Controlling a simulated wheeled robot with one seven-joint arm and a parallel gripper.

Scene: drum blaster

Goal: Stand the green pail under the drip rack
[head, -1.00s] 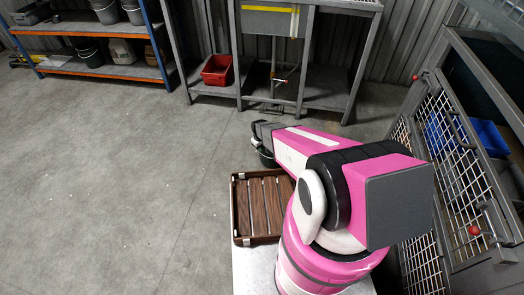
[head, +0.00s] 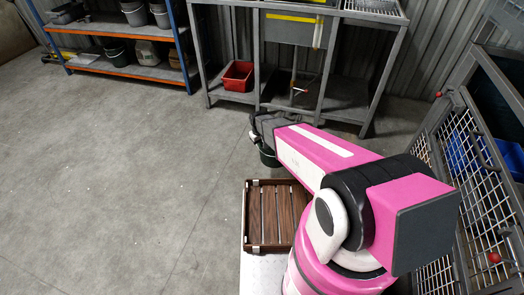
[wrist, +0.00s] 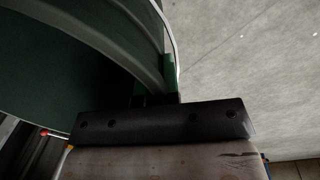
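The green pail (head: 268,156) hangs from my gripper (head: 262,126) in the head view, beyond the wooden crate and short of the grey metal bench. The arm partly hides it. In the wrist view the pail's dark green wall and rim (wrist: 60,75) fill the upper left, and my gripper (wrist: 155,98) appears shut on the rim. The drip rack looks to be the slatted grating (head: 375,8) on the bench's top right. Below it is a low grey shelf (head: 347,101) that looks bare.
A red bin (head: 238,76) sits on the bench's lower left shelf. A brown slatted crate (head: 250,215) lies in front of me. A wire-mesh cage (head: 465,165) stands close on the right. A blue-orange shelf (head: 120,68) with buckets is at the back left. Left floor is clear.

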